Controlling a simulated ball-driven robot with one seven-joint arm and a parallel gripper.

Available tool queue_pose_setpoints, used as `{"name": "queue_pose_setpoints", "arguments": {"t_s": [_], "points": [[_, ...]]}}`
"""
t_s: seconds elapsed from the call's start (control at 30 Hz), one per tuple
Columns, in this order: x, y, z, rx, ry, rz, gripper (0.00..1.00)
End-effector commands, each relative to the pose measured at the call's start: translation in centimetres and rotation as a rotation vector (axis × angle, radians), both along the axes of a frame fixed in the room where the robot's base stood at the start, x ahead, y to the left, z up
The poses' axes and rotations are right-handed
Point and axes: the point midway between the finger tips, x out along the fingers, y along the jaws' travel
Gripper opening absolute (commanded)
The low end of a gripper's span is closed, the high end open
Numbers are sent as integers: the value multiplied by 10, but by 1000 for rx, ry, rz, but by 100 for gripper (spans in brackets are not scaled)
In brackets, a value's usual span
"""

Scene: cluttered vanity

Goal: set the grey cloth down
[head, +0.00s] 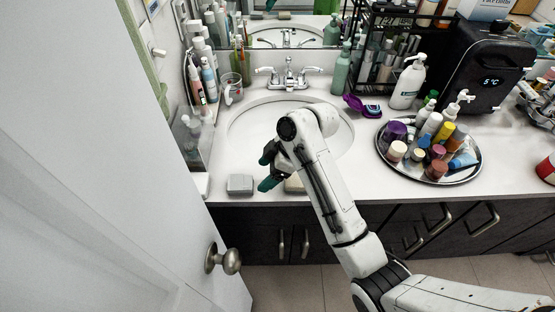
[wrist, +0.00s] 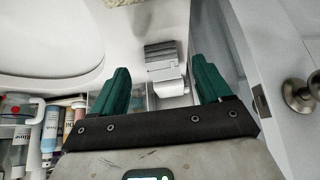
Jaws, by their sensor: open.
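A small grey folded block, which looks like the grey cloth (head: 240,184), lies flat on the white counter near its front edge, left of the sink. It also shows in the wrist view (wrist: 161,48), beyond and between my fingertips. My gripper (head: 267,170) has teal fingers and is just right of the cloth, above the counter's front edge. In the wrist view my gripper (wrist: 163,76) is open with its fingers well apart and nothing held between them. The cloth appears apart from both fingers.
A beige item (head: 294,185) lies at the counter's front edge, partly hidden by my arm. The sink basin (head: 250,130) is behind my gripper. A white door with a knob (head: 223,260) stands close at left. A round tray (head: 466,172) of bottles is at right.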

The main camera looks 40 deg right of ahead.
Motion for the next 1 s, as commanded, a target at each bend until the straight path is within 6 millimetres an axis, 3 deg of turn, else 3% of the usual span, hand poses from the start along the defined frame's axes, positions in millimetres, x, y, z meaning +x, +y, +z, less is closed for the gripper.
{"name": "queue_pose_setpoints", "arguments": {"t_s": [0.3,0.63,0.77,0.83,1.0], "points": [[-16,-25,47,0,-2,-2,77],[-20,-30,58,0,0,-1,77],[-28,-26,49,3,22,-28,77],[-41,-21,35,5,60,-81,77],[-102,-6,-16,-8,207,-320,77]]}}
